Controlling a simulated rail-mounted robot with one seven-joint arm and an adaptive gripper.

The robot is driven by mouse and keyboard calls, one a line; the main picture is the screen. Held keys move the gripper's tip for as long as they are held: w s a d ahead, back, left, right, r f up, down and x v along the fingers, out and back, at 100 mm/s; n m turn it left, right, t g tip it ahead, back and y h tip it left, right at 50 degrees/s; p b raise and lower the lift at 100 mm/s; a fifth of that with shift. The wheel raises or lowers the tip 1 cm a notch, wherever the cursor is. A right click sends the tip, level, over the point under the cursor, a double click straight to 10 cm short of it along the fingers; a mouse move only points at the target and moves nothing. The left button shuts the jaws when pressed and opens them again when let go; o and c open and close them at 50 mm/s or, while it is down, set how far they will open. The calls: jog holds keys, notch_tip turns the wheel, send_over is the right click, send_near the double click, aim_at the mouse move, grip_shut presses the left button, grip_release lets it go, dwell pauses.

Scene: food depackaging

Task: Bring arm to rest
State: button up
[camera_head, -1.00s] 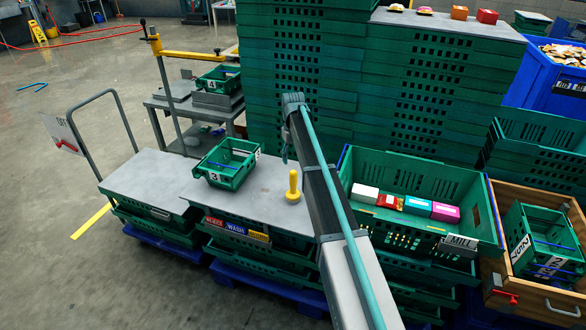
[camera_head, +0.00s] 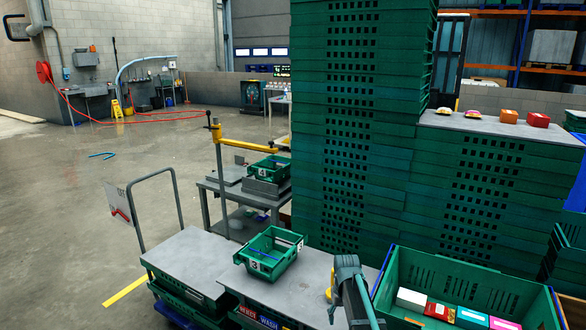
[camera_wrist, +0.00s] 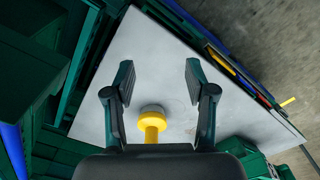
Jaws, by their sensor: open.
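My gripper (camera_wrist: 158,85) shows in the wrist view with its two dark fingers spread wide apart and nothing between the tips. It is over the grey bench top (camera_wrist: 160,45). A yellow knob-like piece (camera_wrist: 152,118) stands on the bench top below, nearer the gripper's palm in the picture. In the head view my arm shows at the bottom, and the yellow piece (camera_head: 329,294) is mostly hidden behind it. The fingertips cannot be made out in the head view.
A green crate marked 3 (camera_head: 270,254) stands on the grey bench. A large green crate (camera_head: 470,275) with several boxes is at the lower right. Tall stacked green crates (camera_head: 350,130) rise behind. A trolley handle (camera_head: 176,190) and a yellow post arm (camera_head: 240,145) stand at left; floor beyond is open.

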jog(key=s+f+g, duration=0.2)
jog(key=s+f, duration=0.7)
jog(key=s, duration=0.8)
jog(key=s+f+m+g, duration=0.1)
jog(key=s+f+g, duration=0.1)
jog(key=s+f, duration=0.7)
jog(key=s+f+g, duration=0.2)
jog(key=s+f, duration=0.7)
jog(key=s, duration=1.7)
jog(key=shift+f+m+g, duration=0.3)
jog(key=shift+f+g, duration=0.05)
jog(key=shift+g, duration=0.05)
